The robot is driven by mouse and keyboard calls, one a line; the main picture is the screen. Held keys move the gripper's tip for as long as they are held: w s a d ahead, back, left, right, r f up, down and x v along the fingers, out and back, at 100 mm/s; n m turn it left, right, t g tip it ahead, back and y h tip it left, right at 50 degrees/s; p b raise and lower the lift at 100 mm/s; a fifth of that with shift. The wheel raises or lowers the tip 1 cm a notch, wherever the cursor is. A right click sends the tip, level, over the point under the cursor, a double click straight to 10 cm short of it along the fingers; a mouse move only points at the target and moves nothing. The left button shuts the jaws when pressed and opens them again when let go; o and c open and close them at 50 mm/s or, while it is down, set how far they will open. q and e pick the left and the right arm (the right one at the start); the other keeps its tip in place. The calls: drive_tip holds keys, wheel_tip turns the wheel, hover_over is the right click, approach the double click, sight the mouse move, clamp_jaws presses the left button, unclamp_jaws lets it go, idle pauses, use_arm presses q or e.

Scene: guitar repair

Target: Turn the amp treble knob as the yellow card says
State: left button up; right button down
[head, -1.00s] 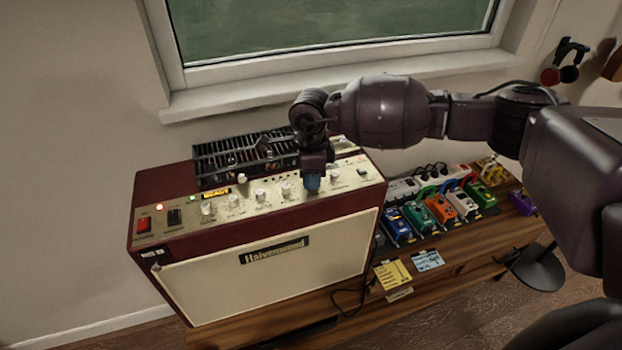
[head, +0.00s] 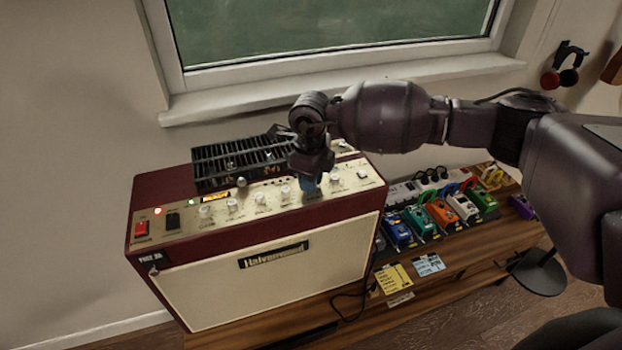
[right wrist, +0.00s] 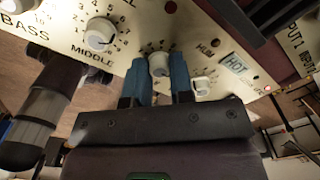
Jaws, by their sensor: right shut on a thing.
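The red and cream amp (head: 262,280) stands on a wooden bench, with a row of white knobs along its top panel. My right gripper (head: 309,184) points down at this row from above. In the right wrist view its blue fingers (right wrist: 160,78) are shut on a white knob (right wrist: 159,63), one on each side. This knob sits beside the knob labelled MIDDLE (right wrist: 100,34); its own label is hidden, so I cannot read that it is the treble. The yellow card (head: 391,278) lies at the bench's front, its writing too small to read. My left gripper is out of view.
A black grille (head: 238,162) sits at the back of the amp top, close to my right gripper. Several coloured pedals (head: 441,214) stand on the bench to the right. A blue card (head: 428,265) lies beside the yellow one. A window sill (head: 340,88) runs behind.

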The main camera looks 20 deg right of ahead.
drive_tip(key=c, duration=1)
unclamp_jaws()
wheel_tip(320, 180, up, 11)
drive_tip(key=shift+b, duration=0.4)
drive_tip(key=shift+f, duration=0.1)
